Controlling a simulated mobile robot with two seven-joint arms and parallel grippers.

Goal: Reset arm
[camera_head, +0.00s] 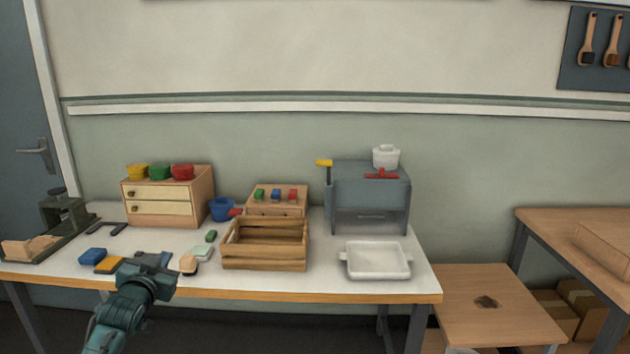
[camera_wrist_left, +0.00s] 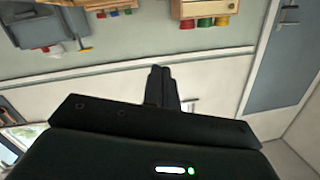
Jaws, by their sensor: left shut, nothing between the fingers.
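My left arm comes in from the bottom left in the head view. My left gripper (camera_head: 150,260) is at the front edge of the table, near small blocks and brushes. In the left wrist view the fingers of the left gripper (camera_wrist_left: 160,72) are together, with nothing between them. That view looks toward the wall and appears upside down, with the table's things along its top. My right arm and gripper do not show in either view.
The white table (camera_head: 330,291) holds a drawer box (camera_head: 160,207), a wooden crate (camera_head: 264,262), a grey machine (camera_head: 370,190), a white tray (camera_head: 375,275) and a blue block (camera_head: 92,255). A dark press (camera_head: 62,215) stands at the left end. A wooden stool (camera_head: 500,320) is at the right.

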